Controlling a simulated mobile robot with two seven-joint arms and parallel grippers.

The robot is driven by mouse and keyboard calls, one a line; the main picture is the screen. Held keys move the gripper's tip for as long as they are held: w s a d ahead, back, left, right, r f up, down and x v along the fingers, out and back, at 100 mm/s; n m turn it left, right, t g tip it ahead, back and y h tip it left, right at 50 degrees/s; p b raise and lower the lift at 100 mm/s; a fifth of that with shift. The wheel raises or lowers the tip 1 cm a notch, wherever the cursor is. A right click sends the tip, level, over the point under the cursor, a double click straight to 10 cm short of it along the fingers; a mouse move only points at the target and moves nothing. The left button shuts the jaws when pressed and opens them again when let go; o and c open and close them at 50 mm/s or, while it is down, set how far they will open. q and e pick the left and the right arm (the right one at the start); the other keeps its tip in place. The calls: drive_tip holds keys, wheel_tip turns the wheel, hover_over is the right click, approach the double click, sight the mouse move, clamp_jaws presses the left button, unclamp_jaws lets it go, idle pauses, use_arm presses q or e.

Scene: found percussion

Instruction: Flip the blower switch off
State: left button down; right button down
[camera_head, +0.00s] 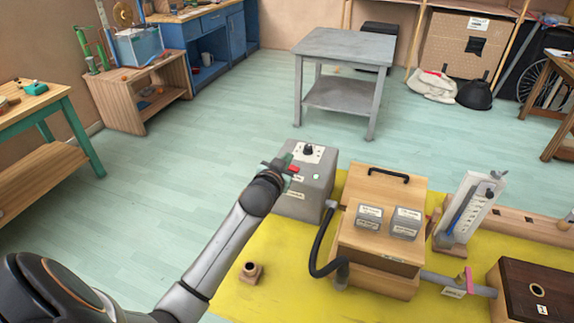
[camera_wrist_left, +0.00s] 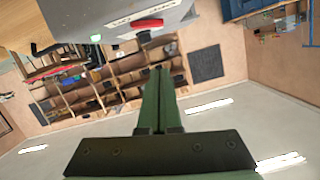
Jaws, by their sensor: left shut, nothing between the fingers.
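The blower is a grey box (camera_head: 312,190) on the yellow mat (camera_head: 232,296), with a black knob on its top plate. Its red switch (camera_head: 293,169) is on the front face, with a lit green lamp (camera_head: 316,176) to its right. My left gripper (camera_head: 278,163) is at the blower's left front, close to the switch and partly in front of it. In the left wrist view my gripper (camera_wrist_left: 159,70) has its green fingers together and empty. The red switch (camera_wrist_left: 148,24) shows just beyond the tips, apart from them in the picture. I cannot tell contact. My right gripper is out of view.
A black hose (camera_head: 320,243) runs from the blower to the wooden box (camera_head: 378,240) on its right. A small wooden block (camera_head: 251,272) stands on the mat in front. A grey table (camera_head: 345,45) stands behind, with open floor around it.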

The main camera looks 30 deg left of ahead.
sight(292, 168)
use_arm(q)
drive_tip(key=x, duration=0.2)
drive_tip(key=shift+w+a, duration=0.15)
drive_tip(key=shift+w, duration=0.2)
drive_tip(key=f, duration=0.2)
drive_tip(key=shift+a+f, duration=0.25)
drive_tip(key=shift+f, duration=0.05)
drive_tip(key=shift+a+f, duration=0.2)
drive_tip(key=shift+f, duration=0.6)
